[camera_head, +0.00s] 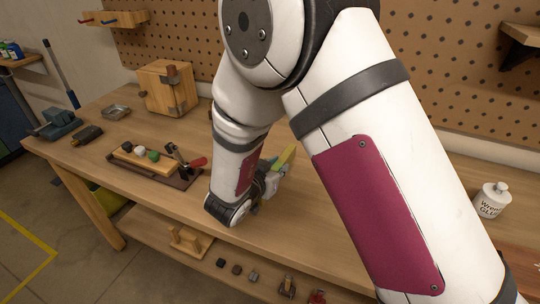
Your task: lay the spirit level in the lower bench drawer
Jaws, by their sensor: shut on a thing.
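My gripper (268,186) is low over the middle of the workbench (316,215), partly hidden behind my own wrist. It is shut on a yellow-green bar, which looks like the spirit level (285,157). The bar sticks out up and to the right of the jaws, tilted in the picture. Its lower part is hidden by the gripper, and I cannot tell whether it touches the bench top. I cannot make out a lower bench drawer in this view.
A wooden box (167,87), a metal dish (116,112) and a vise (55,124) stand farther left. A white glue bottle (491,201) is at right. A lower shelf (206,250) holds small items.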

